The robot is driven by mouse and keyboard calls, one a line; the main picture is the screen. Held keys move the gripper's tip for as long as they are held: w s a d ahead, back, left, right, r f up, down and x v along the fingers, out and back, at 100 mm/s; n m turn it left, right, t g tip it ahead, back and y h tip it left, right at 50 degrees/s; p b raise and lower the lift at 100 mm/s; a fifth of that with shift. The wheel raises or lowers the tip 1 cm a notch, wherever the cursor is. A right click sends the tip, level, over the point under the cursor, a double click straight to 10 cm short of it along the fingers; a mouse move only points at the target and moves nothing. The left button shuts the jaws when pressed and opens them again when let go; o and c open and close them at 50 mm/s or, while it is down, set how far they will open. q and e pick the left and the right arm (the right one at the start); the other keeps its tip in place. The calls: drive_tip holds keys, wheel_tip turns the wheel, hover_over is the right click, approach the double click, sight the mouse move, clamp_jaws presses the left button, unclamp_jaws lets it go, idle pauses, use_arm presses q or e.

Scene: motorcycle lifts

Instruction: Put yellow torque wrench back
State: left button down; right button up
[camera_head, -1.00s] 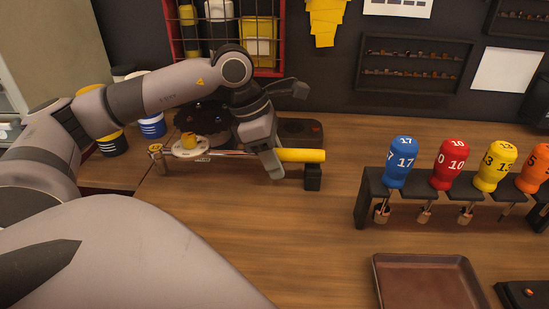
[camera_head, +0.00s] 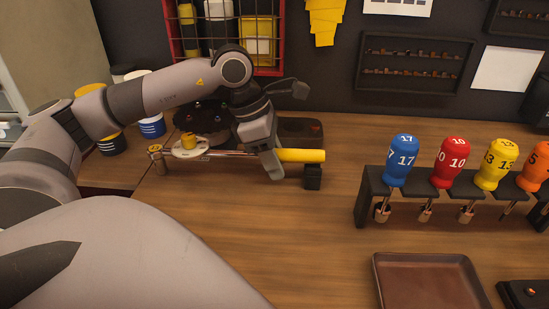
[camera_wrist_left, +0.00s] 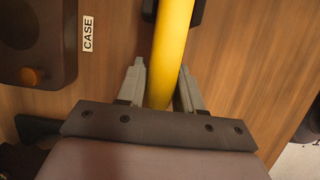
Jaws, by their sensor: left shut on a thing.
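The yellow torque wrench has a yellow handle (camera_head: 302,155) and a metal shaft that runs left to its head (camera_head: 156,152). It lies level just above the wooden bench, with a small black support (camera_head: 312,177) beneath its handle end. My left gripper (camera_head: 274,168) is shut on the wrench near the inner end of the handle. In the left wrist view the yellow handle (camera_wrist_left: 172,50) passes between the two grey fingers (camera_wrist_left: 162,90). The fingers hide part of the wrench in the head view. My right gripper is not in view.
A black case (camera_head: 300,130) lies behind the handle. A rack with numbered drivers (camera_head: 455,180) stands at right, with a brown tray (camera_head: 425,280) in front. The middle bench is clear.

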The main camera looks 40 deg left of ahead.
use_arm(q)
drive_tip(key=shift+f, duration=0.2)
drive_tip(key=c, duration=0.7)
unclamp_jaws()
drive_tip(key=shift+o, duration=0.2)
drive_tip(key=v, duration=0.7)
drive_tip(key=shift+r, duration=0.15)
